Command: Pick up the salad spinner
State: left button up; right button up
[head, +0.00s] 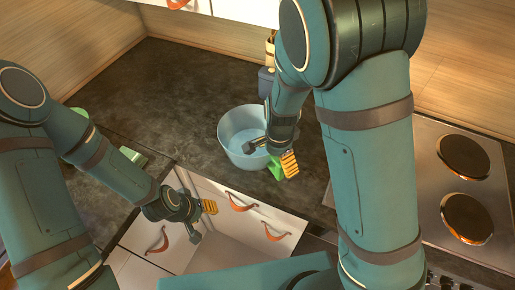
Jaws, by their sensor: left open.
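A light blue, translucent round bowl (229,128), which looks like the salad spinner, stands upright on the dark countertop. No lid shows on it. My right gripper (270,156) hangs at the bowl's right front side with its fingers spread. One finger is over the bowl's inside and the yellow-padded one is outside the rim; whether they touch it I cannot tell. A small green thing (276,169) shows beside that finger, partly hidden. My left gripper (201,221) is open and empty, in front of the counter above the white drawers.
White drawer fronts with orange leather pulls (241,205) are below the counter's front edge. A stove with round burners (465,157) is at right. A green item (132,155) lies at left.

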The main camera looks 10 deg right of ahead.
jog(key=shift+s+f, duration=0.1)
jog(key=shift+f, duration=0.05)
jog(key=c, duration=1.4)
